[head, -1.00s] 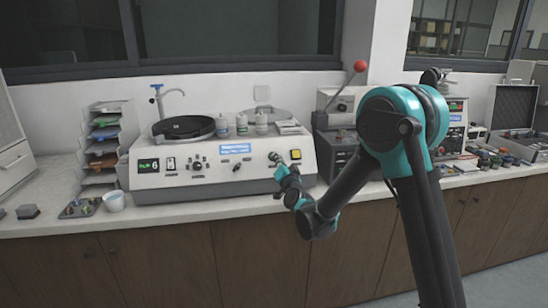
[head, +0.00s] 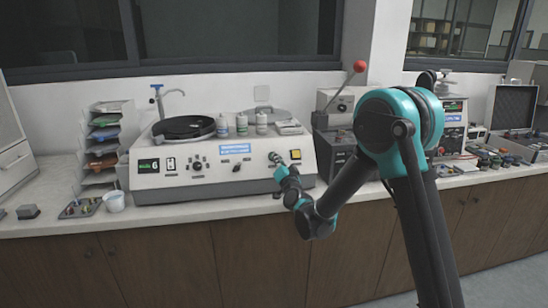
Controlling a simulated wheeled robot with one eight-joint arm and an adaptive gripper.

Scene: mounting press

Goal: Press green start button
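My gripper (head: 275,160) is small in the head view, in front of the right part of the sloped panel of a white bench machine (head: 215,190). Its fingers are too small to show whether they are open or shut, and whether the tip touches the panel cannot be told. A yellow square part (head: 295,154) sits on the panel just right of the gripper. I cannot make out a green start button; part of the panel is hidden behind my gripper and wrist. A dark display with green marks (head: 149,166) is at the panel's left.
A grey press with a red-balled lever (head: 361,67) stands right of the machine, partly behind my arm. Several bottles (head: 242,124) and a black disc (head: 184,128) sit on top of the machine. A white cup (head: 114,201) and paper trays (head: 104,140) stand left.

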